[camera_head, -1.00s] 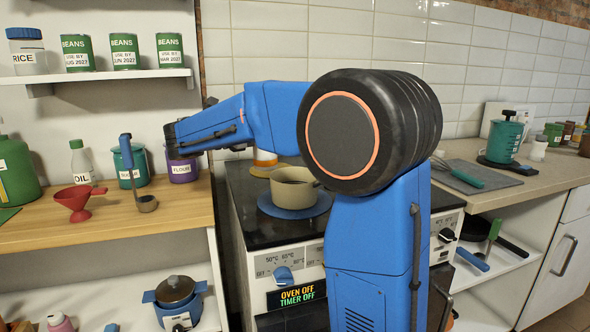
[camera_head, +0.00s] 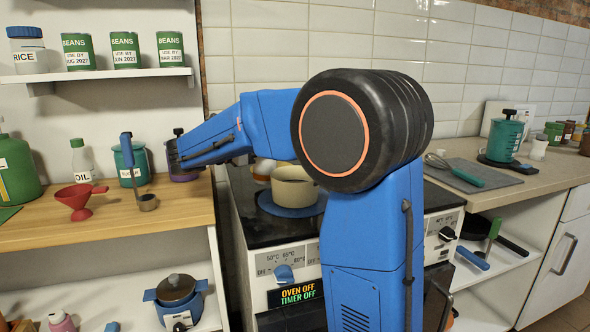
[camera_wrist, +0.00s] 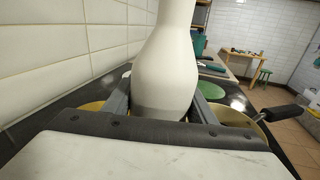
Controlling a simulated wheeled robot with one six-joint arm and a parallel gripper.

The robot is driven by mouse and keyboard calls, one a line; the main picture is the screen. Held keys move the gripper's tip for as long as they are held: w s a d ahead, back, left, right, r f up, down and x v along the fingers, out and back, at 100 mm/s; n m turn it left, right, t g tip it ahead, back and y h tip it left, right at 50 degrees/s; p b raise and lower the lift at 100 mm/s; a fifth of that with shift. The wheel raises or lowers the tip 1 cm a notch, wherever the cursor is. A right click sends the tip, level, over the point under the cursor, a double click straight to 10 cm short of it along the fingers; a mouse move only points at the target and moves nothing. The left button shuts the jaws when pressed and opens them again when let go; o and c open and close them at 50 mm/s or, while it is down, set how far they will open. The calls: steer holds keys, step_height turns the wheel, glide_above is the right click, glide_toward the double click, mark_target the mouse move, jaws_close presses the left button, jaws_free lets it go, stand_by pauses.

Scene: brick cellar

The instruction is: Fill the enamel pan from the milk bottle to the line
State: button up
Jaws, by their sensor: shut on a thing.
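My gripper (camera_wrist: 162,100) is shut on the white milk bottle (camera_wrist: 165,65), whose pale body fills the middle of the wrist view. The bottle stands upright in that picture; its top is cut off, and no stream of milk shows. In the head view my gripper and the bottle cannot be made out. A cream pan (camera_head: 293,190), apparently the enamel pan, sits on a round blue mat (camera_head: 290,211) on the stove, partly behind my arm. Its fill line and milk level cannot be seen. In the wrist view a yellowish pan with a black handle (camera_wrist: 282,113) shows at right.
A wooden counter (camera_head: 110,222) at left holds a red funnel (camera_head: 76,200), a ladle (camera_head: 147,202) and an oil bottle (camera_head: 83,163). A tiled wall (camera_head: 470,60) stands close behind the stove. A whisk (camera_head: 455,172) lies at right.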

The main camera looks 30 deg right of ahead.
steer(key=shift+f+m+t+y, duration=0.1)
steer(key=shift+m+t+y, duration=0.3)
steer(key=shift+m, duration=1.4)
steer(key=shift+f+m+t+y, duration=0.15)
steer(key=shift+m+y, duration=0.35)
steer(key=shift+m, duration=1.3)
steer(key=shift+w+a+f+m+t, duration=0.1)
steer(key=shift+w+f+m+t, duration=0.15)
steer(key=shift+f+m, duration=0.3)
steer(key=shift+w+a+f+m+t, duration=0.1)
steer(key=shift+w+f+m, duration=0.2)
steer(key=shift+f, duration=0.4)
steer(key=shift+w+f+m+y, duration=0.25)
steer(key=shift+f+m+y, duration=0.15)
steer(key=shift+f+m, duration=0.2)
steer(key=shift+w+a+f+m+t+p, duration=0.1)
steer(key=shift+w+f+m+t+p, duration=0.15)
steer(key=shift+m+t+p, duration=0.35)
steer(key=shift+s+r+m+p, duration=0.4)
steer(key=shift+s+r+m, duration=0.1)
steer(key=shift+r+m, duration=0.25)
stand_by(1.2)
